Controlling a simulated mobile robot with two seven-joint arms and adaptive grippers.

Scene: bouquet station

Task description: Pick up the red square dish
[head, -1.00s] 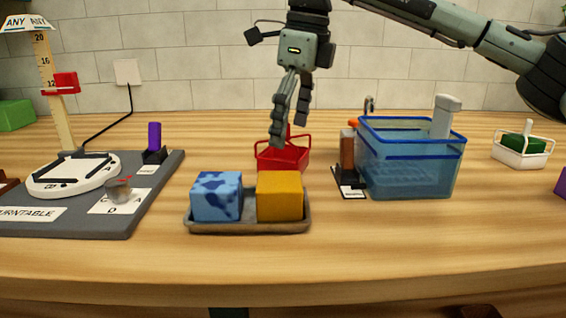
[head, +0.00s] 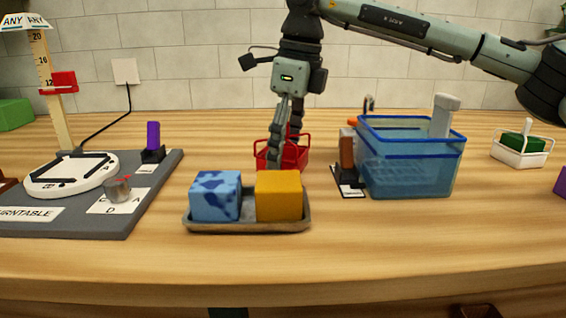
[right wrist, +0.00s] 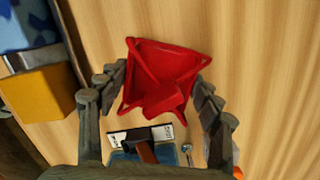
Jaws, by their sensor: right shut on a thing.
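The red square dish (head: 295,158) has thin raised red handles and seems to rest on the wooden table behind the grey tray. My right gripper (head: 285,153) reaches down over it from above, with one finger in front of the dish. In the right wrist view the dish (right wrist: 170,60) lies between the two fingers of the gripper (right wrist: 160,78), which are shut on its opposite sides. The near finger hides part of the dish in the head view. My left gripper is not in view.
A grey tray (head: 245,228) with a blue patterned cube (head: 215,196) and a yellow cube (head: 279,196) stands just in front. A blue clear bin (head: 410,170) is to the right. A turntable board (head: 95,225) is at left. The front table strip is clear.

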